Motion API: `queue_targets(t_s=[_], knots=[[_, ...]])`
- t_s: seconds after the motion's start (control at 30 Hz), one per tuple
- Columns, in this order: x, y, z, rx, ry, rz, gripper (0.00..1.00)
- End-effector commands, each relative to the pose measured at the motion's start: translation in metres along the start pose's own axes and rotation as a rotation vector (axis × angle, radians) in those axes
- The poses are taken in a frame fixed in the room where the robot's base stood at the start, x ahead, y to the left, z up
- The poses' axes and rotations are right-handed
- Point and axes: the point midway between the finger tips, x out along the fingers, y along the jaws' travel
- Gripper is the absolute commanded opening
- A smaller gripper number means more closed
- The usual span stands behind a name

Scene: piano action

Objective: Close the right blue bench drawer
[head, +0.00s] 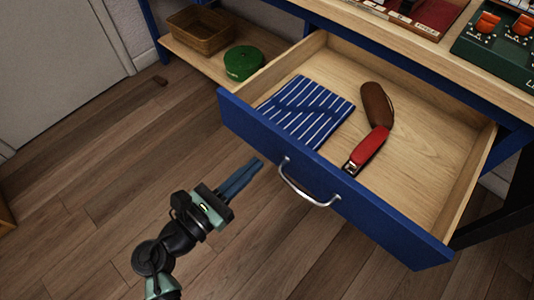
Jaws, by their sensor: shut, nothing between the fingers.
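The blue bench drawer (355,207) is pulled well out from under the bench, with its light wood inside showing. A curved metal handle (303,190) sits on its blue front. Inside lie a blue and white striped cloth (308,110), a red tool (368,150) and a brown oval item (377,106). My gripper (257,163) is shut and empty, with its dark blue fingers pointing toward the drawer front, left of the handle. The fingertips are close to the front; I cannot tell whether they touch it.
A lower shelf at the back left holds a wicker basket (201,30) and a green coil (244,62). The benchtop (440,55) above the drawer carries red and green devices (500,45). The wood floor (90,200) to the left is mostly clear.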

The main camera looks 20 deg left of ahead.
Motion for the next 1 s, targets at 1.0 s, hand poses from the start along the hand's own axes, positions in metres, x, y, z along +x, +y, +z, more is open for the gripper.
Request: queue_targets(t_s=[1.0], knots=[[0.064,-0.001,0.002,0.001,-0.001,-0.003,0.0]])
